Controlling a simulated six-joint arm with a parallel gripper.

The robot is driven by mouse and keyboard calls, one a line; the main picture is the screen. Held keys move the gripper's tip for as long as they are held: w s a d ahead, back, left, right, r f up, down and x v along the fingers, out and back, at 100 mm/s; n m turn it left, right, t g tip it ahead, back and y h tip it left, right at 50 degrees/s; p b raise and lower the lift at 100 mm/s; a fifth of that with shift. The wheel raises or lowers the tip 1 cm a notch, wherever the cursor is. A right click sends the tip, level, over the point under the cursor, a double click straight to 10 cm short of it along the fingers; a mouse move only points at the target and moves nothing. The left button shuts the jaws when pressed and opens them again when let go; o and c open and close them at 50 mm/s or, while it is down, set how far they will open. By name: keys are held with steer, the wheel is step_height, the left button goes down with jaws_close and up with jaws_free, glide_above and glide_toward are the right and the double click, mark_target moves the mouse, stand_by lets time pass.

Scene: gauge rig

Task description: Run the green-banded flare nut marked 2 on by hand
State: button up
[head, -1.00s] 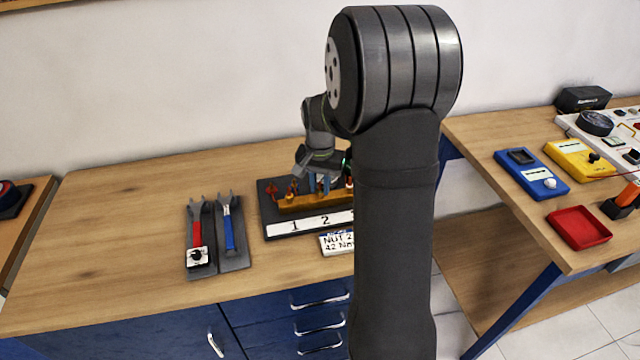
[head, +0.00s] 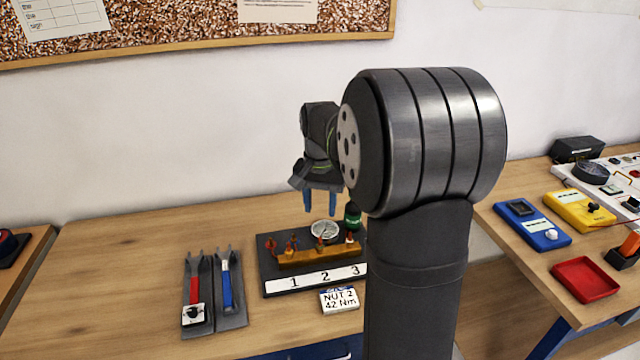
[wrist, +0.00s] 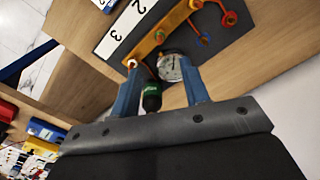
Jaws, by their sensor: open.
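My gripper (head: 320,208) hangs fingers down above and behind the brass manifold (head: 300,259). Its two blue fingers are apart with nothing held between them, as the wrist view (wrist: 163,75) also shows. The manifold lies on a dark plate behind a white strip numbered 1, 2, 3. An orange-copper fitting (head: 319,243) stands at position 2; it also shows in the wrist view (wrist: 160,37). I cannot make out a green band on it or how far any nut is threaded. A card (head: 340,299) in front reads "NUT 2 42 Nm".
A round gauge (head: 325,230) and a green-and-black cylinder (head: 352,216) stand behind the manifold. Red-handled (head: 194,290) and blue-handled (head: 226,283) wrenches lie on holders at left. Meters and a red tray (head: 585,279) are on the right bench. The bench's left part is clear.

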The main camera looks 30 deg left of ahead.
step_height(320, 180, up, 6)
glide_above(320, 239)
steer(key=shift+w+a, duration=0.1)
steer(key=shift+w, duration=0.1)
stand_by(0.4)
step_height(320, 239, down, 18)
steer(key=shift+r, duration=0.25)
stand_by(0.4)
